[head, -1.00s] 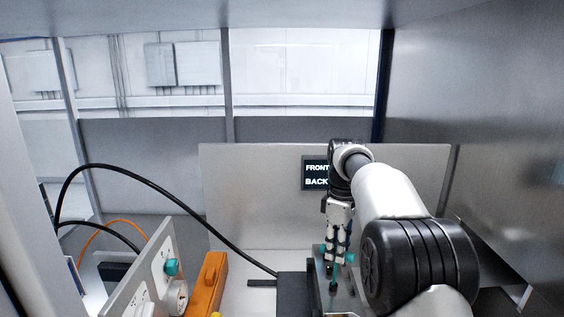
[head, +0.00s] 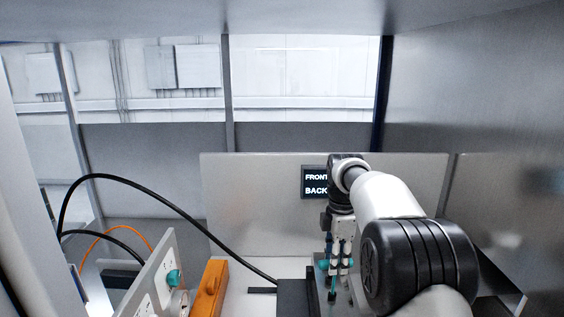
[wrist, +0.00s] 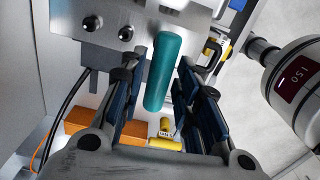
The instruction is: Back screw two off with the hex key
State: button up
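A teal handle (wrist: 163,72), which looks like the hex key's grip, stands between my gripper's fingers in the wrist view. My gripper (wrist: 160,80) is open, with a blue-padded finger on each side of the handle. I see no clear grip on it. Dark round screw-like heads (wrist: 92,23) and (wrist: 126,33) sit on a metal plate (wrist: 150,14) past the fingers. I cannot tell which is screw two. In the head view my gripper (head: 340,262) points down among small teal parts (head: 332,284). The key's lower end is hidden.
A display (head: 315,183) reading FRONT and BACK is on the rear panel. An orange block (head: 209,290) and a panel with a teal knob (head: 172,278) stand left. A black cable (head: 160,190) arches there.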

jog(key=shift+o, duration=1.1)
jog(key=shift+r, duration=3)
jog(key=s+f+m+t+b, duration=0.1)
jog(key=s+f+m+b, duration=0.15)
jog(key=s+b, duration=0.35)
jog(key=s+f+m+t+b, duration=0.1)
jog(key=s+f+m+b, duration=0.1)
jog(key=s+m+b, duration=0.35)
jog(key=s+f+m+t+b, duration=0.2)
jog(key=s+f+m+b, duration=0.8)
jog(key=s+f+b, duration=1)
jog(key=s+f, duration=0.6)
jog(key=f, duration=0.2)
jog(key=shift+s+f+m+t+b, duration=0.25)
jog(key=shift+f+m+t+b, duration=0.05)
jog(key=shift+m, duration=0.1)
jog(key=shift+c, duration=0.3)
